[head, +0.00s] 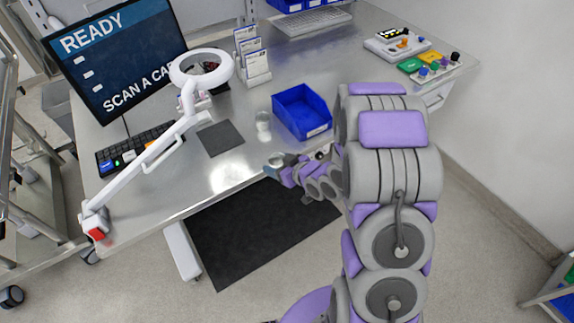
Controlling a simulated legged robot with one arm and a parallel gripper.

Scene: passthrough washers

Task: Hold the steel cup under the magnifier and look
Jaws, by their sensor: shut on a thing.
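My gripper (279,169) is at the front edge of the steel bench. It is shut on a small grey, shiny cup (273,161), which looks like the steel cup; the fingers partly hide it. The magnifier (229,69) is a white ring lamp on a long white jointed arm (162,142), clamped at the bench's left front corner. Its ring hangs over the back left part of the bench. The cup is in front of the ring and to its right, well apart from it.
A clear or pale cup (263,125) stands on the bench between a dark mat (220,138) and a blue bin (299,112). A monitor (120,52) and keyboard (130,150) are at left. Card holders (256,66) stand behind. The bench front between lamp arm and gripper is clear.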

